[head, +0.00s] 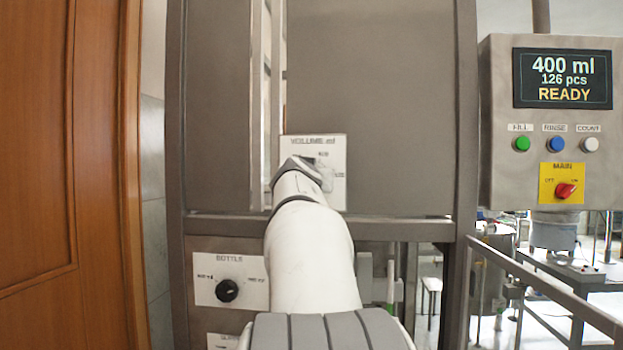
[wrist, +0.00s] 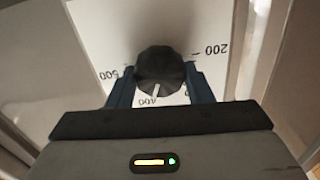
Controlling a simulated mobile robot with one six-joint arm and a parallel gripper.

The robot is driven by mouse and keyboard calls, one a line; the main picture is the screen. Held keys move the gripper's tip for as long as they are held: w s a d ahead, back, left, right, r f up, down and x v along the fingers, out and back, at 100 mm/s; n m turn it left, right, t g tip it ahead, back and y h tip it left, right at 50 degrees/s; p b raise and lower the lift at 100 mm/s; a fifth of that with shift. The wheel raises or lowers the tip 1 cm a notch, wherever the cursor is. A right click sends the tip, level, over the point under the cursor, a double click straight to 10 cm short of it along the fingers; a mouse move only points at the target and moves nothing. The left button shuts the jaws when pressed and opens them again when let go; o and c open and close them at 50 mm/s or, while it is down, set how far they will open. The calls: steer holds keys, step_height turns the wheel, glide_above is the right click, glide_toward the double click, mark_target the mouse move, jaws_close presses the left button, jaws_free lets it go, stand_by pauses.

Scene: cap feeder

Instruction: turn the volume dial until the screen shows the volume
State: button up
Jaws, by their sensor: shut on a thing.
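The black volume dial (wrist: 160,72) sits on its white scale plate (wrist: 105,35) in the wrist view. The plate also shows in the head view (head: 337,150), labelled "VOLUME ml", with the dial hidden behind my arm. My gripper (wrist: 160,85) is shut on the dial, with blue fingers on both sides of it. The white pointer line on the dial points at about the 400 mark. Marks 500 and 200 also show. The screen (head: 562,79) at the upper right reads "400 ml", "126 pcs", "READY".
A control box (head: 490,130) at the right carries green, blue and white buttons and a red main switch (head: 566,190). A BOTTLE dial (head: 227,290) sits below the volume plate. A wooden door (head: 60,170) stands at left, a metal railing (head: 545,285) at right.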

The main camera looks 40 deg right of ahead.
steer(key=shift+f, duration=0.15)
steer(key=n, duration=1.7)
steer(key=shift+w+f, duration=0.2)
steer(key=shift+f, duration=0.15)
steer(key=shift+n, duration=0.4)
steer(key=o, duration=0.6)
steer(key=shift+a, duration=0.1)
steer(key=o, duration=0.4)
steer(key=shift+r, duration=0.15)
steer(key=shift+a+r, duration=0.1)
steer(key=shift+s, duration=0.1)
